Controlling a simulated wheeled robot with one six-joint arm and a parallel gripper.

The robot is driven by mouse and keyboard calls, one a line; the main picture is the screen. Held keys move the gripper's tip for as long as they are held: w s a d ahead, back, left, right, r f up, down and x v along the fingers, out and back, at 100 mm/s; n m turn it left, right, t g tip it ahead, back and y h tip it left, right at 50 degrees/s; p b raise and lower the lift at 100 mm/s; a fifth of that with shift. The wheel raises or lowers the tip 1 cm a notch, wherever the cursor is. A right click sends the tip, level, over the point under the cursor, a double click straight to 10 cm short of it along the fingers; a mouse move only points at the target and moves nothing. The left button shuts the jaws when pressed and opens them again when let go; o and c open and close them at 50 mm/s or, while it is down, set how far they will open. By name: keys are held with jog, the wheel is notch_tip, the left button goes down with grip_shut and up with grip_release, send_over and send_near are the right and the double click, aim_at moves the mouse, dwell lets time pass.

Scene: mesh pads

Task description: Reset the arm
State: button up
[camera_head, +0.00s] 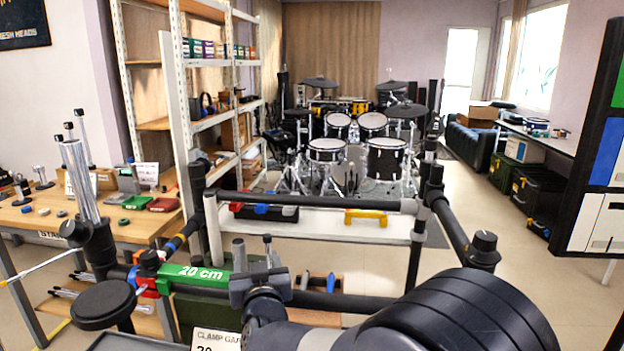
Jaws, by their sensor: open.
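My arm comes in from the bottom right as a large dark ribbed link with a grey section. It ends in my gripper (253,251), near the middle left of the picture. Its two grey fingers point away from me and stand apart, with nothing seen between them. The gripper's wide dark body overlaps the front black tube of the rack (345,301) in the picture; I cannot tell if they touch. A green sleeve marked 20 cm (195,276) is on that tube, just left of the gripper.
Black rack tubes and posts (310,202) surround the arm. A white bench (330,228) with a yellow-handled item (366,216) stands behind. A workbench (120,222) with small parts is at left, and a dark panel (595,150) at right. Drums (387,158) stand far back.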

jog(key=shift+s+a+n+g+y, duration=0.15)
jog(key=shift+n+g+y, duration=0.2)
jog(key=shift+n+y, duration=0.45)
jog(key=shift+w+a+n+g+y, duration=0.1)
jog(key=shift+n+g+y, duration=0.35)
jog(key=shift+y, duration=0.65)
jog(key=n+y+p, duration=0.1)
jog(key=p, duration=0.1)
jog(key=n+g+y+p, duration=0.1)
jog(key=p, duration=0.1)
jog(key=shift+s+a+r+g+y, duration=0.2)
jog(key=shift+g+y, duration=0.1)
jog(key=shift+y, duration=0.1)
jog(key=shift+n+y+p, duration=0.3)
jog(key=shift+n+p, duration=0.05)
jog(key=shift+p, duration=0.1)
jog(key=shift+n+g+y+p, duration=0.3)
jog(key=shift+g+y+p, duration=0.2)
jog(key=shift+g+p, duration=0.15)
jog(key=shift+p, duration=0.35)
jog(key=shift+s+d+f+n, duration=0.2)
jog(key=shift+s+d+n, duration=0.1)
jog(key=shift+s+d, duration=0.2)
